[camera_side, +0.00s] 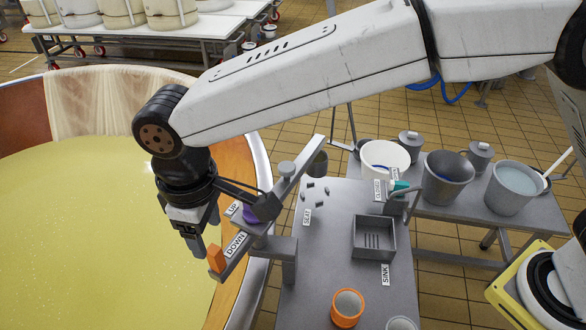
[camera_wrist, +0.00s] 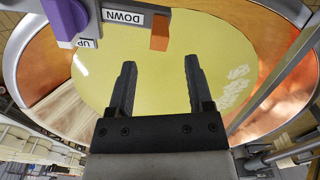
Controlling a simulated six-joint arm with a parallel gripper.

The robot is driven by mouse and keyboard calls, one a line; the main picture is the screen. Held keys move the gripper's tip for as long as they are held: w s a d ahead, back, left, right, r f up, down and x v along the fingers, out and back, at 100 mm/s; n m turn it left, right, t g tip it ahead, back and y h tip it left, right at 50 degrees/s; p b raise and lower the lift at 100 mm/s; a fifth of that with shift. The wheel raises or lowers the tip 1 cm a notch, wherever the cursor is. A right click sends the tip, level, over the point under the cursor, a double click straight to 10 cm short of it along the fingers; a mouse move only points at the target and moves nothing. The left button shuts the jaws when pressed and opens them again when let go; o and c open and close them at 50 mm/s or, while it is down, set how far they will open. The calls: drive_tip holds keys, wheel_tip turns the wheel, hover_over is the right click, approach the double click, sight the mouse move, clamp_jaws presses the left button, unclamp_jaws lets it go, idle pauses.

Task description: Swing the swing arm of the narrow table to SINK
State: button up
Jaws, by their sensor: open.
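The narrow table (camera_side: 335,275) stands right of the vat, with a SEAT label (camera_side: 306,216) and a SINK label (camera_side: 385,275) on its top. A long grey bar with a round knob (camera_side: 295,172) slants above its far left edge. It looks like the swing arm, but my arm covers part of the area, and I cannot tell its pivot. The sink (camera_side: 375,238) is a square grey basin with slots. My gripper (camera_side: 203,245) points down over the vat, left of the UP/DOWN panel. In the wrist view my gripper (camera_wrist: 158,70) is open and empty, with only yellow liquid between its fingers.
The copper vat (camera_side: 262,165) of yellow liquid fills the left. The labelled panel (camera_side: 236,245) carries a purple part (camera_side: 250,214) and an orange block (camera_side: 216,257), close to my gripper. An orange cup (camera_side: 347,307) stands at the table's front. Buckets (camera_side: 447,180) stand behind, right.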

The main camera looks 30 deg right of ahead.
sight(212, 249)
drive_tip(key=shift+f, duration=3.85)
clamp_jaws()
